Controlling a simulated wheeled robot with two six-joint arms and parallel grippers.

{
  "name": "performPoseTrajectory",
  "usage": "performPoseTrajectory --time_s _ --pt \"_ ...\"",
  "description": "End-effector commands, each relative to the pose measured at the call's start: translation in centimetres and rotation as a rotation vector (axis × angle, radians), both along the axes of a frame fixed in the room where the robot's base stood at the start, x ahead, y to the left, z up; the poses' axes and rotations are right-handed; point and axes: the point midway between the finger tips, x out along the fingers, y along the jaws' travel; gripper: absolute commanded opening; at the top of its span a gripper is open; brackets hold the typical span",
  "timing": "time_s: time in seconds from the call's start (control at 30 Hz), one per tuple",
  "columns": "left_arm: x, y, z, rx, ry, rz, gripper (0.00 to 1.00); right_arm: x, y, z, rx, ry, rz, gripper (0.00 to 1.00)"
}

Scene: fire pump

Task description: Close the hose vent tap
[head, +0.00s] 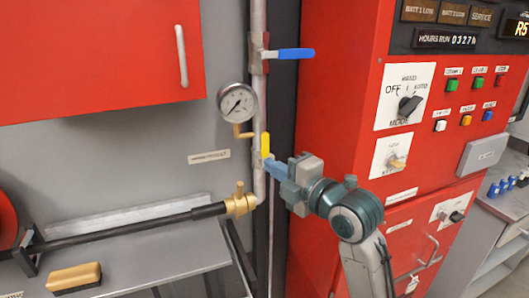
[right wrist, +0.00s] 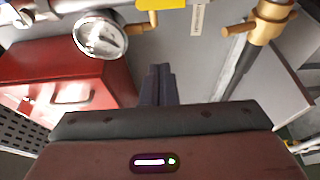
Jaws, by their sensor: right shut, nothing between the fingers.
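A small yellow lever (head: 265,145) stands upright on the vertical grey pipe below the gauge; its edge also shows at the top of the right wrist view (right wrist: 160,4). A brass tap (head: 240,203) with a short upright handle joins the black hose to the pipe's lower end, and shows in the right wrist view (right wrist: 264,22). I cannot tell from markings which one is the hose vent tap. My right gripper (head: 270,165) is shut and empty, its blue fingertips (right wrist: 158,72) just below and beside the yellow lever. Contact is unclear. My left gripper is out of view.
A pressure gauge (head: 237,103) with a brass cock and a blue lever (head: 290,54) sit higher on the pipe. A red control cabinet (head: 335,100) stands close on the right. A wooden-backed brush (head: 75,276) lies on the grey shelf (head: 165,262) at lower left.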

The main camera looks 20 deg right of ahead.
Motion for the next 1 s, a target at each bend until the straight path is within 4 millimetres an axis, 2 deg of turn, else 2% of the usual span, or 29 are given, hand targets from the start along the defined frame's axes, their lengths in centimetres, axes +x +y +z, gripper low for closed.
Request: performPoseTrajectory --time_s 0.23,0.63,0.8,1.0 --pt "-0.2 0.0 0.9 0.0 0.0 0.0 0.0 2.4 1.0 0.2 0.008 0.002 0.001 0.0" --pt "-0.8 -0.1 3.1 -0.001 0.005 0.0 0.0 9.6 3.8 0.3 0.004 0.003 0.002 0.0" --pt "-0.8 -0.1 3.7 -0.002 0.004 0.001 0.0 9.3 1.7 0.1 -0.004 0.002 -0.003 0.0" --pt "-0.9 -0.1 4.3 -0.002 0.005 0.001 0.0 9.3 0.1 0.1 -0.001 0.002 -0.002 0.0"
